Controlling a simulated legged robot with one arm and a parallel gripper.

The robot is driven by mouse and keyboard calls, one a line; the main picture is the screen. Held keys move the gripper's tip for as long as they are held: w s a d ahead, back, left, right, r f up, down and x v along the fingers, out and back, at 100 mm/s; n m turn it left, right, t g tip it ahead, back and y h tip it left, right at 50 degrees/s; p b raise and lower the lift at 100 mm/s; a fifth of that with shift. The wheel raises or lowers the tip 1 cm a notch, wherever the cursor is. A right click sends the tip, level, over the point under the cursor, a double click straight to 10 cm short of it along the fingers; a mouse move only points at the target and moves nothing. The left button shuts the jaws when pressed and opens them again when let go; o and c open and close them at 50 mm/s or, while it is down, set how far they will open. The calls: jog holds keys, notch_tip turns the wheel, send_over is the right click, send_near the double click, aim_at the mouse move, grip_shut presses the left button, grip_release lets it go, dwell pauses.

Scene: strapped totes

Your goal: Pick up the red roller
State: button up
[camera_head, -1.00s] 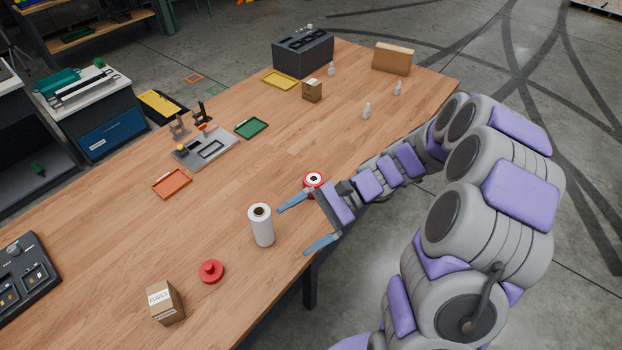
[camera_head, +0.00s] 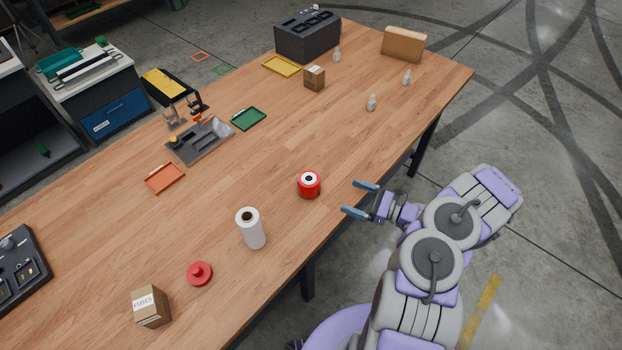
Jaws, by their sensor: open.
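The red roller (camera_head: 309,185) stands upright on the wooden table near its front edge, with a white top and a dark centre hole. My gripper (camera_head: 354,198) is open and empty, to the right of the roller and apart from it. Its two blue fingers point left toward the roller, at the table's front edge. Nothing hides the roller.
A white roll (camera_head: 251,228) stands left of the roller, with a red knobbed disc (camera_head: 199,273) and a fuses box (camera_head: 151,306) farther left. A grey fixture (camera_head: 200,141) and trays lie behind. Small bottles (camera_head: 371,103) stand toward the back right. Table around the roller is clear.

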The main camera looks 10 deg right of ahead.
jog(key=shift+d+f, duration=0.15)
jog(key=shift+f, duration=0.15)
jog(key=b, duration=0.2)
send_near(304, 179)
jog(key=w+a, duration=0.1)
jog(key=w+a+f, duration=0.1)
jog(key=w+f, duration=0.1)
jog(key=w, duration=0.1)
jog(key=shift+a, duration=0.4)
jog(key=x, duration=0.4)
jog(key=shift+a+r+b, duration=0.2)
jog(key=shift+a+b, duration=0.15)
jog(key=shift+a, duration=0.2)
jog(key=shift+w+a, duration=0.3)
jog(key=shift+a, duration=0.1)
jog(key=shift+d, duration=0.1)
jog(key=shift+c, duration=0.4)
jog(key=shift+c, duration=0.7)
jog(key=c, duration=1)
jog(key=shift+r, duration=0.1)
